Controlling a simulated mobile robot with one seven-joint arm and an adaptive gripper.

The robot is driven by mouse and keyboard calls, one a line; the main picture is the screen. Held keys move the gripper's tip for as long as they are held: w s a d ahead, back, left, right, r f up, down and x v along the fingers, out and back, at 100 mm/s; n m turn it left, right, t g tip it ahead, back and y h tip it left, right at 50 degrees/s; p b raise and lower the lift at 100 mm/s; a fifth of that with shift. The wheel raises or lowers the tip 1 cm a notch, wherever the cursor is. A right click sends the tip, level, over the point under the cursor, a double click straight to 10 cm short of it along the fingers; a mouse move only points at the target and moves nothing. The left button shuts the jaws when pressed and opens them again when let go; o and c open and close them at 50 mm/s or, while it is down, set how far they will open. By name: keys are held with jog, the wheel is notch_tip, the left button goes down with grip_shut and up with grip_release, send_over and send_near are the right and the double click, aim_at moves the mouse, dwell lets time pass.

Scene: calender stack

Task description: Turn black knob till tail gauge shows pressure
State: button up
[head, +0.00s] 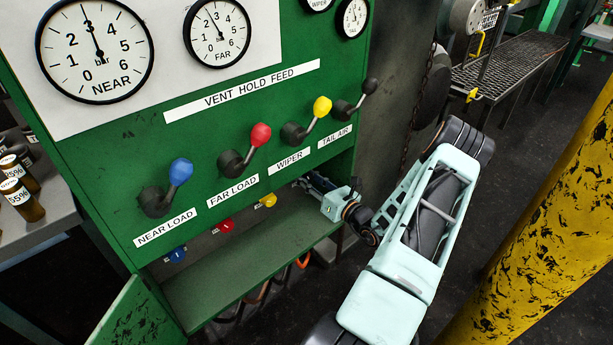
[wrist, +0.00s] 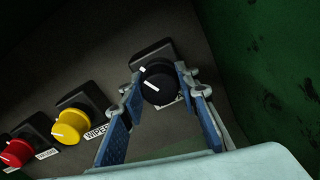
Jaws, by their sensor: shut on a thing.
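The black knob (wrist: 158,88) has a white pointer line, tilted up and left in the wrist view. My gripper (wrist: 159,76) is shut on it, one blue-padded finger on each side. In the head view my gripper (head: 318,184) reaches into the open lower bay of the green panel, at its right end, and the black knob is hidden there. The small gauge (head: 352,17) at the top right, above the tail air lever (head: 354,98), is likely the tail gauge. Its needle is too small to read surely.
A yellow knob (wrist: 72,127) and a red knob (wrist: 17,153) sit left of the black one. Above the bay are blue, red and yellow levers and the NEAR gauge (head: 95,48) and FAR gauge (head: 217,33). A green wall (wrist: 265,60) stands close on the right.

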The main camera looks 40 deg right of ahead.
jog(key=o, duration=1.2)
jog(key=shift+c, duration=0.2)
jog(key=s, duration=1.2)
jog(key=shift+d, duration=0.45)
